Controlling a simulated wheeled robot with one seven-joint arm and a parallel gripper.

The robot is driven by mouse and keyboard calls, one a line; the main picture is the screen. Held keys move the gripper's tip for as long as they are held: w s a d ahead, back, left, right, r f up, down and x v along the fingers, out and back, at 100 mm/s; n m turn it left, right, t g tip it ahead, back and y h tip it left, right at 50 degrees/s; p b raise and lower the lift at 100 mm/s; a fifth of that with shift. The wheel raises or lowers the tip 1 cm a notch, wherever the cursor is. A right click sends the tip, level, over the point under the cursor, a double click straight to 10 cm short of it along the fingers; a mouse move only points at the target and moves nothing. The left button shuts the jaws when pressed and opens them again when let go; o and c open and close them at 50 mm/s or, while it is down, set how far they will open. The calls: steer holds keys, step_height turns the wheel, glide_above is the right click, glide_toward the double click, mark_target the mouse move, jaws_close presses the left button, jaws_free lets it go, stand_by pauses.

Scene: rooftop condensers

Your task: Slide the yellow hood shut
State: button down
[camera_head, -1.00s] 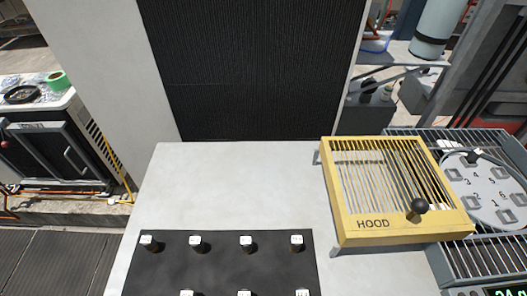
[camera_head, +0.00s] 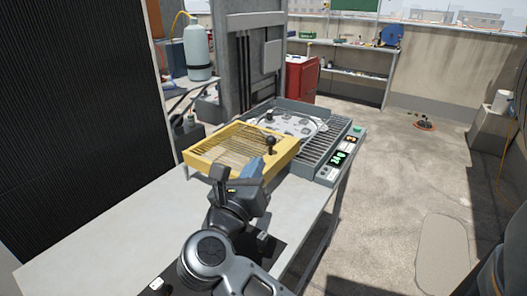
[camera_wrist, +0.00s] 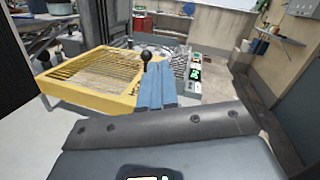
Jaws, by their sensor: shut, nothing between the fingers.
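The yellow hood (camera_head: 215,150) is a slatted frame on the grey bench, with a black ball knob (camera_head: 270,142) near its right end. It lies to the left of a grey grated unit (camera_head: 325,150) with a round numbered plate (camera_head: 285,125), which is mostly uncovered. In the wrist view the hood (camera_wrist: 95,82) fills the left middle and its knob (camera_wrist: 146,56) stands just beyond the fingertips. My gripper (camera_head: 250,168) is shut and empty, in front of the hood's near edge. In the wrist view its blue fingers (camera_wrist: 156,85) are together; whether they touch the hood I cannot tell.
Lit displays (camera_head: 339,158) sit on the unit's front right. A tall black condenser face (camera_head: 75,110) stands at the left. Open floor (camera_head: 410,190) lies to the right.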

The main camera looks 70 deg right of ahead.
mark_target(269, 142)
steer(key=w+d+f+m+y, duration=0.1)
steer(key=d, duration=0.4)
steer(key=w+d+f+m+y+p, duration=0.1)
steer(key=d+f, duration=0.1)
steer(key=d, duration=0.3)
steer(key=w+d+f+m+g+y, duration=0.1)
steer(key=d+m, duration=0.1)
steer(key=d, duration=0.4)
steer(key=shift+w+d+f, duration=0.1)
steer(key=shift+w+f, duration=0.15)
steer(key=shift+f, duration=0.05)
steer(key=s+d+p, duration=0.1)
steer(key=s+d, duration=0.2)
steer(key=d, duration=1.1)
steer(key=s+d+p, duration=0.2)
steer(key=s+d, duration=0.2)
steer(key=d, duration=1.1)
steer(key=shift+r, duration=0.15)
steer(key=shift+s+r, duration=0.1)
steer(key=shift+s, duration=0.05)
steer(key=shift+a+p, duration=0.1)
steer(key=shift+p, duration=0.3)
